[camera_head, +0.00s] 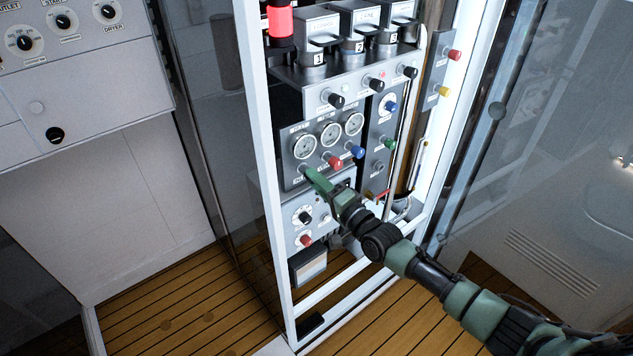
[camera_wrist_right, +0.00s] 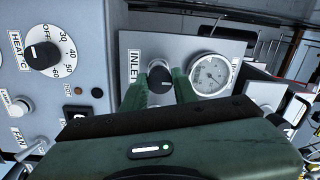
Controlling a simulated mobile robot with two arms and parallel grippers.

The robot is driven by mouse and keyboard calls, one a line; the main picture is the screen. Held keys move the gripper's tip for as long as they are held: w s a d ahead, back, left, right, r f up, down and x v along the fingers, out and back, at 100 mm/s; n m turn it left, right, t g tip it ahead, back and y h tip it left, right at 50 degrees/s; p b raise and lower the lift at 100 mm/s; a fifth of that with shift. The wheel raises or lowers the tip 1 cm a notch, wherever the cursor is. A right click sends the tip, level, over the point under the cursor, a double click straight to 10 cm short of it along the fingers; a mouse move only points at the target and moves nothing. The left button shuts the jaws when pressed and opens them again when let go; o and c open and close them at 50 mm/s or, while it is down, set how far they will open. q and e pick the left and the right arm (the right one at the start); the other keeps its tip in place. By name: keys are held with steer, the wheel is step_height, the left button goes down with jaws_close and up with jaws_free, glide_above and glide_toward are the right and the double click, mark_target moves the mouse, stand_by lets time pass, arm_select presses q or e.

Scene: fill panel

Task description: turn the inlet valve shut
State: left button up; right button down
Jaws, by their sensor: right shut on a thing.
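The inlet valve is a small dark knob (camera_wrist_right: 160,77) with a silvery face, next to the INLET label (camera_wrist_right: 134,67) on a grey panel. My right gripper (camera_wrist_right: 161,90) is shut on this knob, with one green finger on each side of it in the right wrist view. In the head view my right gripper (camera_head: 312,177) reaches the lower left of the gauge panel (camera_head: 288,152) and largely hides the knob. My left gripper is in neither view.
Several gauges (camera_head: 331,133) sit above a red knob (camera_head: 335,163) and a blue knob (camera_head: 357,151), right of my gripper. A heat dial (camera_wrist_right: 42,55) is on the panel below. White frame posts (camera_head: 262,130) stand at the rack's edges. Wooden floor (camera_head: 190,315) lies open in front.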

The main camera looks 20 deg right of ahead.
steer(key=shift+f, duration=0.15)
steer(key=c, duration=1.1)
jaws_free()
steer(key=shift+s, duration=0.1)
steer(key=b+v, duration=0.1)
steer(key=v, duration=0.6)
steer(key=shift+s+d, duration=0.15)
steer(key=shift+s, duration=0.15)
